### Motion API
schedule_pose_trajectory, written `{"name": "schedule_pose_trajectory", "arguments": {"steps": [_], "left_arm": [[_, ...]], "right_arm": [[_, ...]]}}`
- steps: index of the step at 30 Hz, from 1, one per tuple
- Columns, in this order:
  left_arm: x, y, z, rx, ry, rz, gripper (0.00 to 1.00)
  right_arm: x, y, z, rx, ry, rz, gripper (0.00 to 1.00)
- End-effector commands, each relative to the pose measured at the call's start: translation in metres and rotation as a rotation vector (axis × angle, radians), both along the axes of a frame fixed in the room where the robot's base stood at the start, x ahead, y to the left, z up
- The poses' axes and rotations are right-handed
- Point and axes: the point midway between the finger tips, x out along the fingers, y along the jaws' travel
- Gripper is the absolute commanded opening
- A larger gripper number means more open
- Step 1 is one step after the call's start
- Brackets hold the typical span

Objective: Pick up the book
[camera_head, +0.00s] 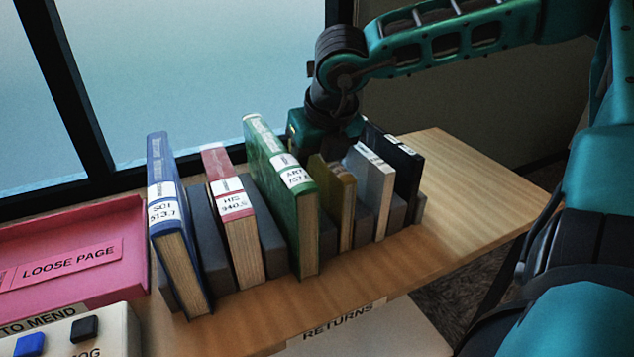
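Several books stand in a row between grey dividers on a wooden shelf top (455,205). From left they are a blue book (176,235) labelled SCI 513.7, a red book (238,225) labelled HIS, a green book (285,190) labelled ART, a thin olive book (340,200), a white-grey book (372,190) and a black book (400,165). My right gripper (328,138) points down just behind the olive and white-grey books. Its fingers are hidden, so I cannot tell whether it touches or holds one. My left gripper is out of view.
A pink tray (75,260) labelled LOOSE PAGE is at the left. A pale box (90,335) with a blue and a black button stands in front of it. A RETURNS label (337,330) is below the front edge. The wood right of the books is clear.

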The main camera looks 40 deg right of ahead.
Motion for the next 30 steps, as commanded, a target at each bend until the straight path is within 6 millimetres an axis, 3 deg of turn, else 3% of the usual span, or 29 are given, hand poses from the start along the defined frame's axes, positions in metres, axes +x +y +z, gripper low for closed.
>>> {"name": "schedule_pose_trajectory", "arguments": {"steps": [5,21,30], "left_arm": [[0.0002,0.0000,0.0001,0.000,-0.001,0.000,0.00],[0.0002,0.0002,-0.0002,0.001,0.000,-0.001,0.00],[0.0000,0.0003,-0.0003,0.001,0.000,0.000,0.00]], "right_arm": [[0.0003,0.0000,0.0002,0.000,-0.001,0.000,0.51],[0.0001,0.0001,0.0004,0.000,0.000,0.000,0.00],[0.0005,0.0001,0.0013,0.000,-0.002,0.000,0.00]]}}
